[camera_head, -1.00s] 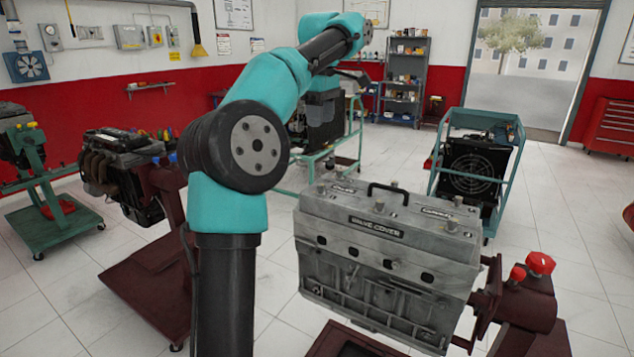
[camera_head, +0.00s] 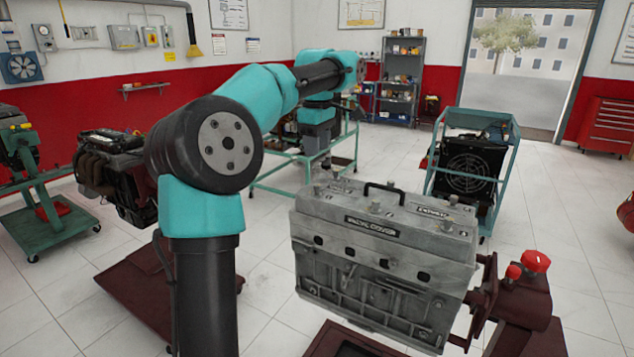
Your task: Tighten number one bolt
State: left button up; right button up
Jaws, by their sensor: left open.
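The grey engine block (camera_head: 380,275) stands on its stand at the centre right, its cover (camera_head: 400,215) facing up with a black handle (camera_head: 384,187). Several bolts stand on the cover, one at its left end (camera_head: 316,190), one near the front middle (camera_head: 374,206) and one towards the right (camera_head: 453,199). No number shows on them, so I cannot tell which is number one. My left arm reaches up and over from the left, with its wrist pointing down behind the cover's left end. My left gripper (camera_head: 326,163) is small and dark there, open, its fingertips hard to make out. My right gripper is out of view.
A maroon engine stand (camera_head: 520,310) with red knobs holds the block on the right. A radiator in a teal frame (camera_head: 470,170) stands behind it. Another engine (camera_head: 110,170) stands at the left.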

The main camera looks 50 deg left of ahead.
aim_at(317, 184)
pick_arm(q)
notch_tip(317, 184, down, 10)
jog(key=shift+f, duration=0.15)
dwell(0.3)
grip_shut()
dwell(0.4)
